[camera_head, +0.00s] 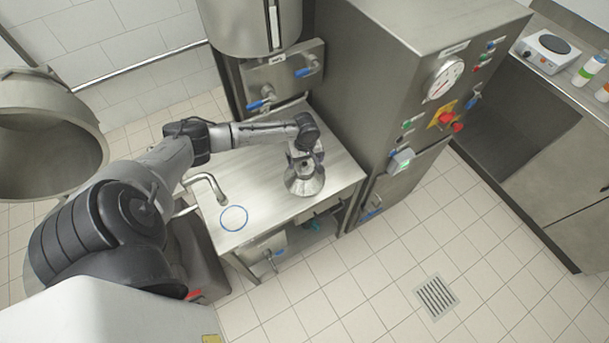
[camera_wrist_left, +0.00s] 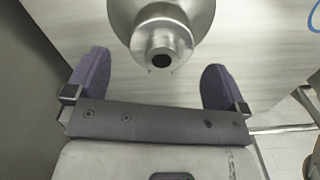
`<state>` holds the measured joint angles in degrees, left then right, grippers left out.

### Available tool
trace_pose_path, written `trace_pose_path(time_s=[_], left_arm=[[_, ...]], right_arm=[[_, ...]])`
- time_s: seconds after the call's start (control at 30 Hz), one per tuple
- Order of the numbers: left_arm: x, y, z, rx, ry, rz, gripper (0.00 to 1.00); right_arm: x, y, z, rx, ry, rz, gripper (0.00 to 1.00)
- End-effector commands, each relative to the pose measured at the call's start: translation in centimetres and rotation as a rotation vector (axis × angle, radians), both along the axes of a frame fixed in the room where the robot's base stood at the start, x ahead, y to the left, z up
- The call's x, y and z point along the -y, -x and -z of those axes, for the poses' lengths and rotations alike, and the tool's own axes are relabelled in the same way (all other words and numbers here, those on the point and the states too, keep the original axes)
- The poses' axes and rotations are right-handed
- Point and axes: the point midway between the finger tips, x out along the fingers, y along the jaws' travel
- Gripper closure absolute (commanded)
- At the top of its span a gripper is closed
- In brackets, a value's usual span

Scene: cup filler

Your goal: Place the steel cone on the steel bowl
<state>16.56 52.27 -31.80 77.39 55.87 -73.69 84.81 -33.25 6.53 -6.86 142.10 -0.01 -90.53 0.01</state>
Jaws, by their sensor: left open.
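The steel cone (camera_head: 304,182) stands on the steel worktable, wide part low and narrow neck up. In the left wrist view the cone (camera_wrist_left: 163,38) shows at the top middle, its round neck opening facing my camera. My left gripper (camera_head: 302,158) is just above and behind the cone in the head view. In the left wrist view the left gripper (camera_wrist_left: 152,85) is open, its two purple fingers apart on either side below the neck, with nothing between them. I cannot make out a separate steel bowl; whether one is under the cone is hidden. My right gripper is not in view.
A blue ring (camera_head: 234,218) marks the worktable (camera_head: 270,220), with a curved tap (camera_head: 207,188) beside it. A tall steel cabinet (camera_head: 400,90) with gauge and buttons stands right of the table. A large vessel (camera_head: 265,25) hangs above the back; a round kettle (camera_head: 45,150) is left.

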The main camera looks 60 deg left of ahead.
Motion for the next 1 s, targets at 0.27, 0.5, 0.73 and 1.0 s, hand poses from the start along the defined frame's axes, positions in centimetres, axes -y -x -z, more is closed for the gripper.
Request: trace_pose_path(time_s=[0.27, 0.5, 0.73, 1.0], left_arm=[[0.0, 0.1, 1.9, -0.001, 0.001, 0.000, 0.00], [-0.2, 0.1, 4.8, 0.001, 0.001, 0.000, 0.00], [-0.2, 0.1, 5.6, 0.001, 0.000, 0.002, 0.00], [-0.2, 0.1, 5.6, 0.001, 0.000, 0.002, 0.11]], right_arm=[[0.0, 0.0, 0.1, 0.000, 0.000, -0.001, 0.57], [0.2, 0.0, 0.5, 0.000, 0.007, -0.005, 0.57], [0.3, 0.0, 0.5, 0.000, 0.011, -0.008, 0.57], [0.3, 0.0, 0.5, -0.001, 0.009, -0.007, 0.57]])
